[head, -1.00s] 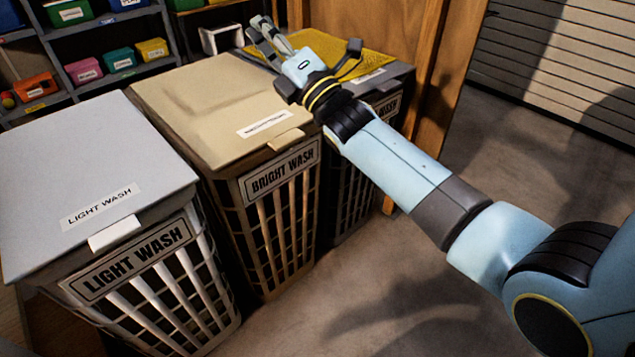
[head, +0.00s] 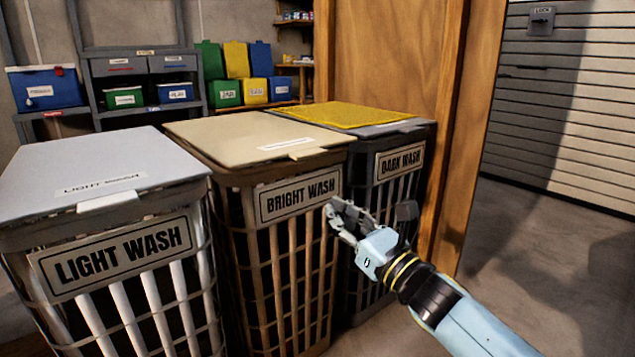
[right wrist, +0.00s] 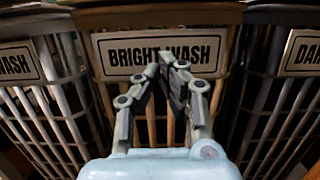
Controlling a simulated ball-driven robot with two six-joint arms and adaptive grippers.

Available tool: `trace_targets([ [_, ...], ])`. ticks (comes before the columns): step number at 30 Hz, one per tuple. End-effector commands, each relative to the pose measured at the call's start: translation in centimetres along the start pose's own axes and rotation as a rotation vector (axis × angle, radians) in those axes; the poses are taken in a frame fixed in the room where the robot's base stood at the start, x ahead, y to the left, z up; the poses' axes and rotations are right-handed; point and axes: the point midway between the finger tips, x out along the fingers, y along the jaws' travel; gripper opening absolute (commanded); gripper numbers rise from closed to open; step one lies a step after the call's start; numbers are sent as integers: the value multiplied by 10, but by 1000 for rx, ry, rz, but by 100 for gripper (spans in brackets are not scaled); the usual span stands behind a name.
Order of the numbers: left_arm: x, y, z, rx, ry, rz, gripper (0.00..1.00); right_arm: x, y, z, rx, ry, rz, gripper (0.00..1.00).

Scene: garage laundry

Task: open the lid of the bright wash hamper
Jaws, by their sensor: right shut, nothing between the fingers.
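The bright wash hamper (head: 290,265) is a tan slatted basket in the middle of three, with a BRIGHT WASH plate (head: 297,196). Its beige lid (head: 235,137) lies flat and closed, with a small tab (head: 302,153) at the front edge. My right gripper (head: 335,210) is shut and empty in front of the hamper's right front, below the lid tab. In the right wrist view the shut fingers (right wrist: 167,62) overlap the BRIGHT WASH plate (right wrist: 200,45); I cannot tell whether they touch it. The lid tab is not clear there. My left gripper is not in view.
The light wash hamper (head: 110,255) stands to the left, lid closed. The dark wash hamper (head: 400,165) stands close on the right, with a yellow cloth (head: 325,114) on top. A wooden panel (head: 385,60) rises behind. Floor (head: 530,240) is clear at right.

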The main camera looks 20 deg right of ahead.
Motion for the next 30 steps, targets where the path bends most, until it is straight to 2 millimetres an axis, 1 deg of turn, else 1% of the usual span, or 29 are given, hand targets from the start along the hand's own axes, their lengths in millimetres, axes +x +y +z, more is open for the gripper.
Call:
trace_targets([
  [1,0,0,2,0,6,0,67,12,0,0,1,-4,-1,0],
  [8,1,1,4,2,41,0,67,62,0,0,2,-2,-1,0],
  [9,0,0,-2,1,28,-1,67,64,0,8,-1,-2,0,0],
  [12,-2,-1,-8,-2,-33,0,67,67,0,24,-2,-4,1,0],
  [15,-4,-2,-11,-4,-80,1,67,69,0,32,-1,-2,0,0],
  [21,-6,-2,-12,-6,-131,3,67,70,0,39,0,0,0,0],
  [30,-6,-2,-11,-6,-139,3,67,70,0,38,1,1,0,0],
])
